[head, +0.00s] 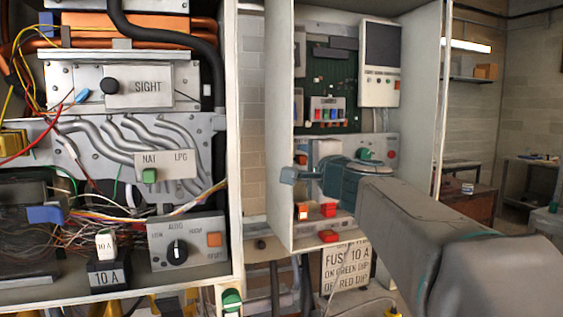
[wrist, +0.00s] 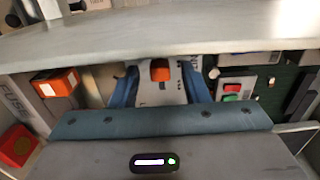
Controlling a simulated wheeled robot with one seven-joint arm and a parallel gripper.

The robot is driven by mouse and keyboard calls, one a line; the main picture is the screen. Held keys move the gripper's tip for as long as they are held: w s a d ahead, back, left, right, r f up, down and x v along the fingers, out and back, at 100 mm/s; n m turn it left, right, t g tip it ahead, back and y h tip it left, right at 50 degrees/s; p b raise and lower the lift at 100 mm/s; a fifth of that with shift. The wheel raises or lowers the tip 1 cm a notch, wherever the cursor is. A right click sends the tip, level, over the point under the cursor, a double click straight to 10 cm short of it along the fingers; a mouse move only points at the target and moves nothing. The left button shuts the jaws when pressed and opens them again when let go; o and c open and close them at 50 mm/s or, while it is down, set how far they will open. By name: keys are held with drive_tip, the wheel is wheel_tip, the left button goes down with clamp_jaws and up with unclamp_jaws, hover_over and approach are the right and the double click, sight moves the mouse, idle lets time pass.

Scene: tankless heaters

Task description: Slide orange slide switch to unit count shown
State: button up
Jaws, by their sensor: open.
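An orange knob (wrist: 160,71), which looks like the slide switch, sits on a pale plate (wrist: 150,92) in the wrist view. My gripper (wrist: 160,86) is open, with one blue finger on each side of the orange knob. I cannot tell whether either finger touches it. In the head view my gripper (head: 290,172) reaches into the right cabinet (head: 268,120), in front of its lower panel, and its body hides part of that panel. The knob's position marks are not readable. A unit count is not legible in either view.
The right cabinet also holds a control box with a dark screen (head: 381,43), a green knob (head: 366,155) and red-orange blocks (head: 328,210). A fuse sign (head: 347,270) hangs below. The left cabinet has SIGHT (head: 147,87) and NAT/LPG (head: 165,165) panels. A pale edge (wrist: 160,30) crosses close above my fingers.

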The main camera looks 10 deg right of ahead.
clamp_jaws()
drive_tip(key=shift+w+d+b, duration=0.2)
drive_tip(key=shift+d+b, duration=0.05)
drive_tip(key=shift+d, duration=0.6)
drive_tip(key=shift+w+d+b, duration=0.15)
drive_tip(key=shift+d+b, duration=0.05)
drive_tip(key=shift+d, duration=0.6)
unclamp_jaws()
drive_tip(key=shift+d, duration=0.2)
drive_tip(key=shift+a, duration=0.15)
drive_tip(key=s+d+b, duration=0.1)
drive_tip(key=s+d, duration=0.1)
drive_tip(key=s, duration=1.1)
drive_tip(key=shift+s+d+b, duration=0.3)
drive_tip(key=shift+d, duration=0.1)
